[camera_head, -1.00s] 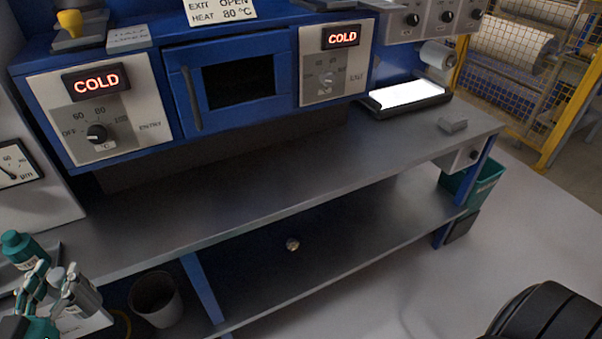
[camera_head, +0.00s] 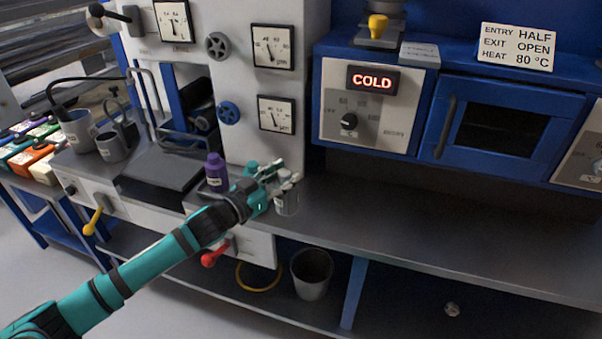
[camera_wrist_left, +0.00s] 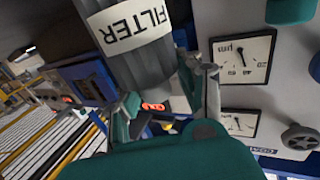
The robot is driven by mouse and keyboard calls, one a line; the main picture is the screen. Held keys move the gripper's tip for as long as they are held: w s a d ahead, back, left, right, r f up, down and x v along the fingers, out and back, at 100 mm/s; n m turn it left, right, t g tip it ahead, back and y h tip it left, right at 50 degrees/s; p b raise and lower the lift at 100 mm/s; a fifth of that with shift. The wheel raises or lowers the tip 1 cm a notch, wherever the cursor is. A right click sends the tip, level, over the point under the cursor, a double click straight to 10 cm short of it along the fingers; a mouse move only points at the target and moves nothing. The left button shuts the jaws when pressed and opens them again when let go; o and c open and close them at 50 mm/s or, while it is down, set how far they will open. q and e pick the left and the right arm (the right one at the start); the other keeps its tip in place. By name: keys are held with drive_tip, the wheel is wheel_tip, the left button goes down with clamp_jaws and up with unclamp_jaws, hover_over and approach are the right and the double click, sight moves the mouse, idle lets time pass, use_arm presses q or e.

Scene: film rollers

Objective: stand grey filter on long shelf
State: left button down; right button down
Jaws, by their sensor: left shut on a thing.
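My left gripper (camera_head: 283,183) is shut on the grey filter (camera_head: 287,204), a small ribbed cylinder. It holds the filter over the grey counter, near the white gauge panel. In the left wrist view the filter (camera_wrist_left: 145,68) fills the upper middle, with a white FILTER label, between my left fingers (camera_wrist_left: 170,95). I cannot tell if its base touches anything. A long grey lower shelf (camera_head: 400,310) runs under the long grey counter (camera_head: 420,220); I cannot tell which is the long shelf. My right gripper is not in view.
A purple bottle (camera_head: 216,174) stands left of my gripper. A grey bin (camera_head: 312,272) and a small round object (camera_head: 452,309) are on the lower shelf. A blue oven (camera_head: 500,130) stands behind the counter. The counter right of the gripper is clear.

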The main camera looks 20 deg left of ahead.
use_arm(q)
drive_tip(key=w+d+f, duration=0.2)
drive_tip(key=w+f, duration=0.2)
drive_tip(key=w, duration=0.2)
drive_tip(key=shift+w, duration=0.2)
drive_tip(key=shift+f, duration=0.1)
drive_tip(key=c, duration=0.8)
unclamp_jaws()
drive_tip(key=shift+c, duration=0.2)
drive_tip(key=v, duration=1.2)
drive_tip(key=shift+a, duration=0.1)
